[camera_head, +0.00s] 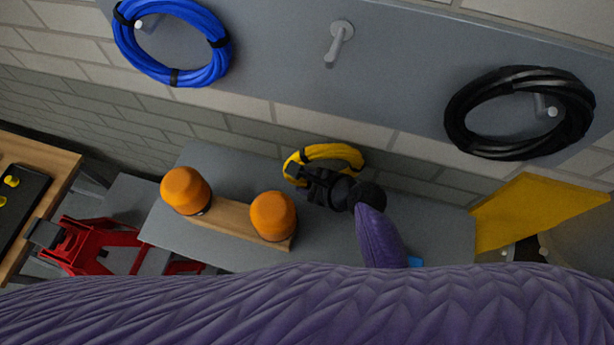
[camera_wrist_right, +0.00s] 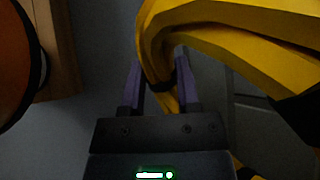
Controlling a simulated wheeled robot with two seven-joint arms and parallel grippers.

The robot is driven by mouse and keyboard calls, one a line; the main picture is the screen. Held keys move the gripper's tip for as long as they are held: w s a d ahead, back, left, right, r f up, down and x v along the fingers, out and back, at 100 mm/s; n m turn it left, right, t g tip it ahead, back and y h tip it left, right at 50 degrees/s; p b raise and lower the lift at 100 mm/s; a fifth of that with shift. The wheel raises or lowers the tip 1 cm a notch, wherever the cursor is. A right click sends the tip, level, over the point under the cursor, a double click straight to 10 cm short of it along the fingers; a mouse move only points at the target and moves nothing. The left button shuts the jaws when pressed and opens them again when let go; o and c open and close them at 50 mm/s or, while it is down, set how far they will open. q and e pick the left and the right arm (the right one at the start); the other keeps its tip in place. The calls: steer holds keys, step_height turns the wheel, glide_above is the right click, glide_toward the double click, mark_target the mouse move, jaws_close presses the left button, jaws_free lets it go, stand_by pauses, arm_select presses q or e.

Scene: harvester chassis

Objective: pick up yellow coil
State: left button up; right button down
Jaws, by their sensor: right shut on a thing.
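The yellow coil (camera_head: 335,152) is at the middle of the head view, over the back part of the grey bench against the brick wall. My right gripper (camera_head: 308,178) is at its near left side. In the right wrist view the yellow coil (camera_wrist_right: 220,30) fills the top right, and my right gripper (camera_wrist_right: 162,95) is shut on one strand of it near a black tie. Part of the coil is hidden behind the gripper and arm. I cannot tell whether the coil touches the bench. My left gripper is not in view.
Two orange beacons (camera_head: 185,190) (camera_head: 273,215) stand on a wooden board (camera_head: 232,222) left of my right gripper. A blue coil (camera_head: 172,75) and a black coil (camera_head: 462,118) hang on wall pegs, with an empty peg (camera_head: 338,42) between. A yellow panel (camera_head: 535,208) is at right.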

steer(key=s+d, duration=0.5)
steer(key=d, duration=0.1)
steer(key=s+d+p, duration=0.1)
steer(key=s+d, duration=0.5)
steer(key=shift+s+d+f, duration=0.2)
steer(key=shift+s+d, duration=0.35)
steer(key=shift+d, duration=0.1)
steer(key=shift+r, duration=0.1)
